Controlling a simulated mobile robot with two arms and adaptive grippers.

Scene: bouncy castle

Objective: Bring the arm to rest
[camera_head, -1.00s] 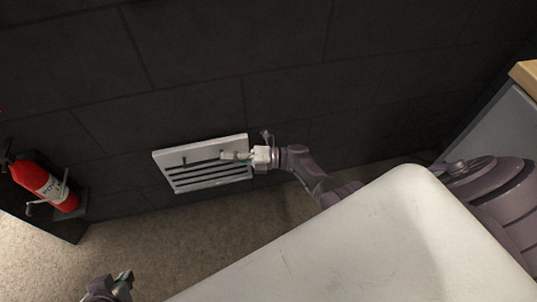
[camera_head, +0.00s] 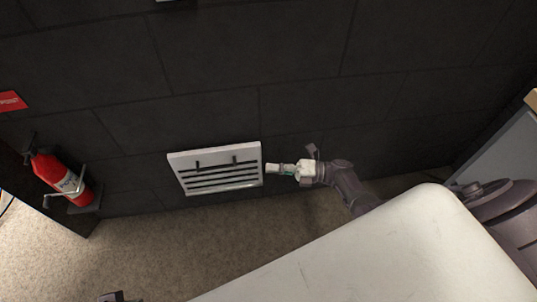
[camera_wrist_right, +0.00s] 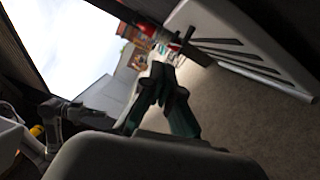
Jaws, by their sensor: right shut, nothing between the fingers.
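My right gripper (camera_head: 274,168) is shut and empty, at the right edge of a white vent panel (camera_head: 173,160) low on the dark wall. In the head view I cannot tell whether it touches the panel. In the right wrist view its dark green fingers (camera_wrist_right: 163,72) meet at the tips, with the slatted vent panel (camera_wrist_right: 200,25) to the upper right. Of my left arm only a small dark part (camera_head: 115,297) shows at the bottom edge of the head view; whether its fingers are open or shut cannot be made out.
A red fire extinguisher (camera_head: 66,181) hangs at the left on a bracket, below a red sign (camera_head: 11,101). Carpeted floor (camera_head: 180,245) lies clear below the vent. A grey cabinet (camera_head: 505,150) stands at the right edge.

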